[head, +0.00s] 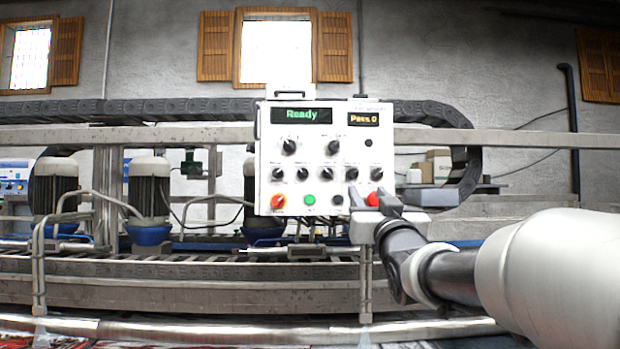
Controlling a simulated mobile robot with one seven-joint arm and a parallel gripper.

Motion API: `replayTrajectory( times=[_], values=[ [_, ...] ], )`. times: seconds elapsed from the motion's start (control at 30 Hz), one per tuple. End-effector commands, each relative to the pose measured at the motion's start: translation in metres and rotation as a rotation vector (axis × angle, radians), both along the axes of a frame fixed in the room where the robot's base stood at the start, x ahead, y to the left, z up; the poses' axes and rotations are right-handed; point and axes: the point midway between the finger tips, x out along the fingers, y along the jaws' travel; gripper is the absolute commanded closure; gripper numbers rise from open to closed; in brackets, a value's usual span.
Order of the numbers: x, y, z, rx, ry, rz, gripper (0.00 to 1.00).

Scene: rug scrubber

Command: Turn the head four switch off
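A white control box (264,150) stands at the middle of the head view. A row of small black rotary switches crosses its middle, including the fourth from the left (352,173) and the one at the right end (376,173). Their labels are too small to read, so I cannot tell which is head four or which settings they have. My gripper (369,191) is in front of the box's lower right corner, below these two switches. Its fingers are apart with nothing seen between them but the panel face. I cannot tell whether they touch the box.
Two larger knobs (289,147) sit above the row. Displays read "Ready" and "Pass 0". A metal rail (520,138) runs behind.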

Motion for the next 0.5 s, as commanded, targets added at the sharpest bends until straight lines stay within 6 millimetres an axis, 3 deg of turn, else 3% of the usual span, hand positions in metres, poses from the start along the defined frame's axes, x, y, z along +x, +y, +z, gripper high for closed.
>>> replayTrajectory(
  times=[0.3, 0.5],
  values=[
    [0.065, 0.003, 0.028, -0.002, 0.001, -0.002, 0.6],
    [0.093, 0.005, 0.039, -0.002, 0.001, -0.001, 0.6]
  ],
)
